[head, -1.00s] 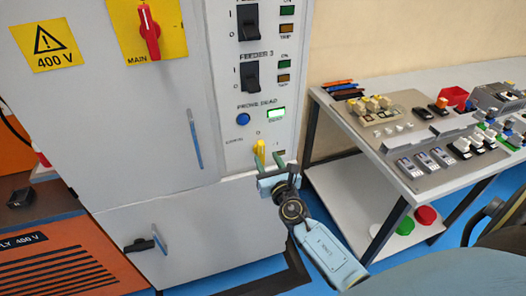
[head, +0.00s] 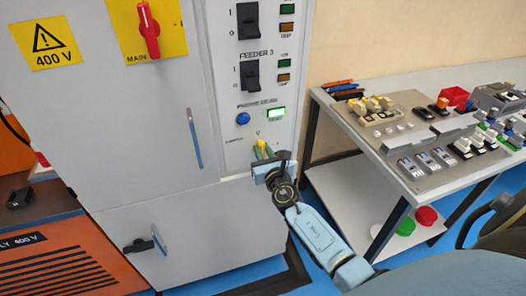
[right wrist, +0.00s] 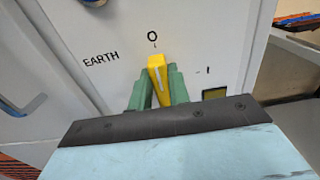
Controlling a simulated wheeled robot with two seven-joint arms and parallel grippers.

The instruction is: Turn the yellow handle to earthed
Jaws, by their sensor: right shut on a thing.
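The yellow handle (head: 261,146) is a small knob low on the grey cabinet's control strip. In the right wrist view the yellow handle (right wrist: 158,78) points up at the O mark, with EARTH printed to its left and an I mark to its right. My right gripper (head: 266,154) is shut on it. Its green fingers (right wrist: 158,88) stand on both sides of the handle, which hides part of one finger. My left gripper is not in view.
Above the handle are a blue button (head: 243,118), a lit green lamp (head: 277,113) and black feeder switches (head: 249,75). A red main switch (head: 148,30) is at upper left. A workbench (head: 385,150) with electrical parts stands to the right.

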